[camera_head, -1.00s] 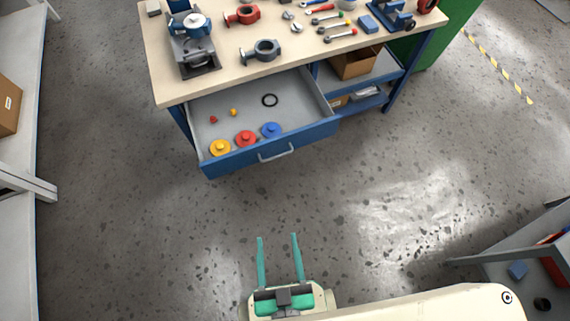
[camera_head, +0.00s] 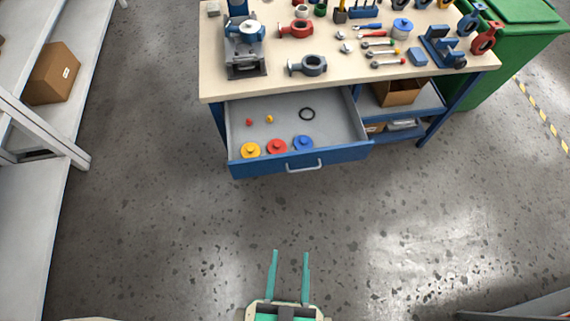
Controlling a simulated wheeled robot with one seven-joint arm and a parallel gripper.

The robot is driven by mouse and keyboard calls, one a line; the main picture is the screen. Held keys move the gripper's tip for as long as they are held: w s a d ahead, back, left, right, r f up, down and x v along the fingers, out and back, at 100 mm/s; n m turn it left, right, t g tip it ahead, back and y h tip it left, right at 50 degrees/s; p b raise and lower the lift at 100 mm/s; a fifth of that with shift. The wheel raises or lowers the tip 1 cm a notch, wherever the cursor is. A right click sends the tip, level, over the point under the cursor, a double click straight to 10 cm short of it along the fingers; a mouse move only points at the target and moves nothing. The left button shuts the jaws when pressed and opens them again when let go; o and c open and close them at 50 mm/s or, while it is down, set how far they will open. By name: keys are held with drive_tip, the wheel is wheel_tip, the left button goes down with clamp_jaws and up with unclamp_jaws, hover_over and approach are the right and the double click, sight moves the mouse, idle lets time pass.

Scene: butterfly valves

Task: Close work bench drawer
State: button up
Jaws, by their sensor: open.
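The blue work bench drawer (camera_head: 240,170) is pulled out from under the left half of the work bench (camera_head: 330,79). Its front has a light grey handle (camera_head: 306,166). Inside lie a yellow, a red and a blue knobbed disc along the front, a black ring and two small red and yellow pieces. My gripper (camera_head: 291,252) has two teal fingers, apart and parallel, with nothing between them. It is in front of the drawer, below the handle in the picture, and does not touch it.
The bench top holds valve bodies and tools. Open shelves with a cardboard box (camera_head: 398,92) sit right of the drawer. A green cabinet (camera_head: 500,70) stands at right, a light rack (camera_head: 50,130) at left. Grey floor (camera_head: 180,220) before the drawer is clear.

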drive_tip(key=shift+w+f, duration=0.1)
drive_tip(key=shift+f, duration=0.05)
drive_tip(key=c, duration=0.5)
drive_tip(key=w+a+f+m, duration=0.1)
drive_tip(key=w+f+m, duration=0.1)
drive_tip(key=f, duration=0.1)
drive_tip(key=w+a+f+m+y, duration=0.1)
drive_tip(key=w+f+m, duration=0.1)
drive_tip(key=f, duration=0.1)
drive_tip(key=w+a+f+m+t+y, duration=0.1)
drive_tip(key=w+f+m, duration=0.1)
drive_tip(key=f, duration=0.1)
drive_tip(key=shift+w+a, duration=0.35)
clamp_jaws()
drive_tip(key=m+t+y, duration=0.1)
drive_tip(key=m+y, duration=0.2)
drive_tip(key=m, duration=0.6)
approach(253, 163)
drive_tip(key=x, duration=0.6)
drive_tip(key=shift+w+a+f, duration=0.1)
drive_tip(key=shift+w+f, duration=0.05)
